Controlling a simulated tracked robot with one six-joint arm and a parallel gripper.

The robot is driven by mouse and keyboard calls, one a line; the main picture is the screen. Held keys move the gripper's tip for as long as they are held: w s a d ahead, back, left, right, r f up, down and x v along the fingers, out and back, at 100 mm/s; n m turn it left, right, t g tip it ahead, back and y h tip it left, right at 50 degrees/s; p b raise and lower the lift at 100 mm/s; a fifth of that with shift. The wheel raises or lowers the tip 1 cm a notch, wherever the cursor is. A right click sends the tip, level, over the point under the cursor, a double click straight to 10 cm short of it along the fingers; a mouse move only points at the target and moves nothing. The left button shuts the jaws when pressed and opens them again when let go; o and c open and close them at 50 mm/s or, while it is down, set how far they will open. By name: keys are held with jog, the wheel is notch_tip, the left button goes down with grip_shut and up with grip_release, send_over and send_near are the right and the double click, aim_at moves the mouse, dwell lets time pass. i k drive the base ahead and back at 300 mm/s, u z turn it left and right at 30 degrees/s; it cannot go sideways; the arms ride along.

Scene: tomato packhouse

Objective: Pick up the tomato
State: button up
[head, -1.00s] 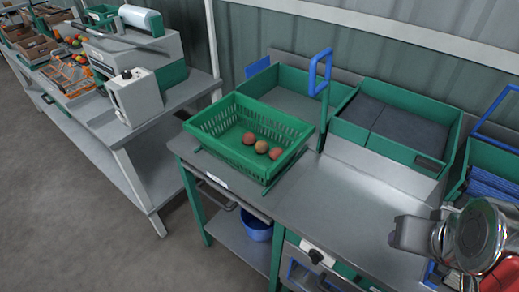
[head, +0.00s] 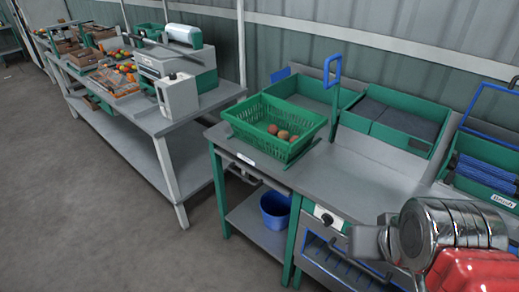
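Three reddish tomatoes lie together on the floor of a green slatted crate (head: 300,149), towards its right side; one of them is the tomato (head: 283,135). The crate stands tilted on the left end of the grey workbench (head: 345,180). More orange and red produce lies on the far left bench, too small to tell apart. My arm shows at the lower right, with a grey block at its end that looks like my gripper (head: 368,243). It is well to the right of and nearer than the crate, apart from the tomatoes. Its fingers cannot be made out.
Green trays (head: 395,125) line the back of the workbench, with a blue hooked handle (head: 332,72) rising behind the crate. A blue bucket (head: 275,209) sits below. A left bench holds a grey-green machine (head: 180,68). The bench top right of the crate is clear.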

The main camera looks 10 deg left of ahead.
aim_at(283, 135)
jog(key=u, duration=0.25)
jog(key=k, duration=0.65)
jog(key=u, duration=0.65)
jog(key=i, duration=1.05)
jog(key=u, duration=0.3)
jog(key=i, duration=1.05)
jog(key=z, duration=0.25)
